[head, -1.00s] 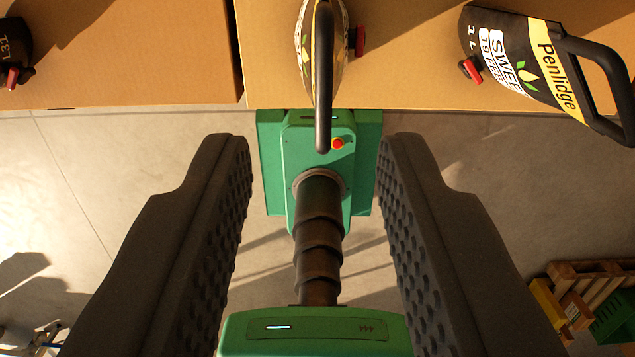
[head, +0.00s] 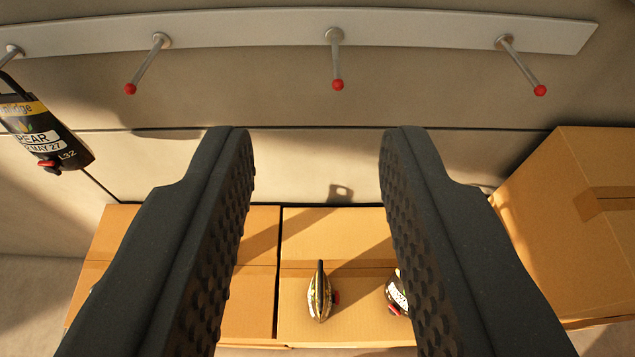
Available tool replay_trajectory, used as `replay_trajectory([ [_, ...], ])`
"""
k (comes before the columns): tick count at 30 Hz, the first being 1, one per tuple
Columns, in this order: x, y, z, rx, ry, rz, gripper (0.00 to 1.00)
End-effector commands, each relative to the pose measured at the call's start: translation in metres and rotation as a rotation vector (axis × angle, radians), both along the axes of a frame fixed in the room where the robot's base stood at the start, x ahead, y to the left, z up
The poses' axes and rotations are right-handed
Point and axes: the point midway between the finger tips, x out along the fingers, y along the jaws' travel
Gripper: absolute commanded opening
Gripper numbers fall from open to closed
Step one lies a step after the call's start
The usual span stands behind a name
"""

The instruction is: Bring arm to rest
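My gripper (head: 316,150) is open in the head view, its two dark padded fingers wide apart with nothing between them. It points at the wall, with the pegs above the fingertips and the boxes below.
A pale rail (head: 250,22) runs along the wall with several red-tipped pegs; the peg (head: 337,65) near the middle is empty. Cardboard boxes (head: 340,232) stand side by side below. A taller carton (head: 570,220) is at right. The wall between fingers and rail is clear.

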Motion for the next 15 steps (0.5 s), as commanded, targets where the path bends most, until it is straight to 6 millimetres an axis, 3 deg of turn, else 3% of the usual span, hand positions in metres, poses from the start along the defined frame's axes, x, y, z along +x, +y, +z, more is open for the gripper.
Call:
replay_trajectory([
  [3, -0.021, 0.000, 0.025, -0.002, -0.077, -0.003, 0.32],
  [6, -0.029, 0.000, 0.033, -0.002, -0.105, -0.004, 0.32],
  [15, -0.030, 0.000, 0.035, -0.002, -0.112, -0.004, 0.32],
])
